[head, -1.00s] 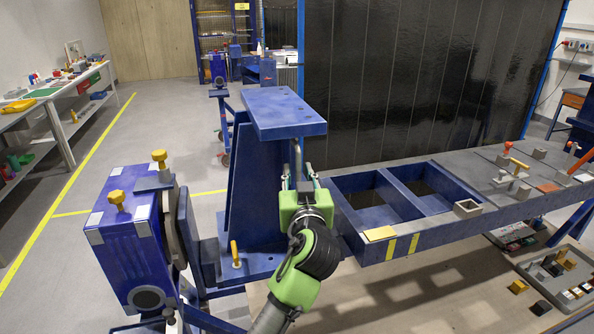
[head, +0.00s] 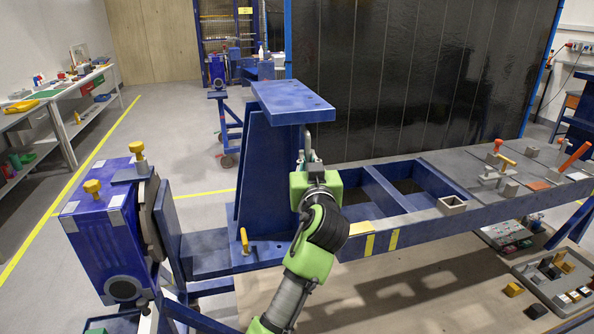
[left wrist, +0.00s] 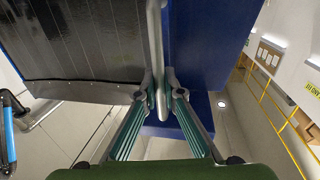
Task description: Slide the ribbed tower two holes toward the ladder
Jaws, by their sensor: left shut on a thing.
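The ribbed tower (head: 265,170) is a tall blue upright with a flat top plate (head: 292,101) and a foot on the blue bed. A yellow-handled pin (head: 244,241) stands at its foot. A blue frame with open bays (head: 375,190), seemingly the ladder, lies right of the tower. My left gripper (head: 309,165) is at the tower's right side, shut on a grey bar handle. In the left wrist view, the fingers (left wrist: 160,92) close around this handle (left wrist: 154,45) beside the tower's blue face (left wrist: 195,45). My right gripper is not in view.
A blue headstock box (head: 105,235) with yellow knobs stands left of the tower, with bare bed (head: 205,255) between. Clamps and a grey block (head: 452,205) sit on the frame's right part. A parts tray (head: 560,280) lies low at the right. A black screen stands behind.

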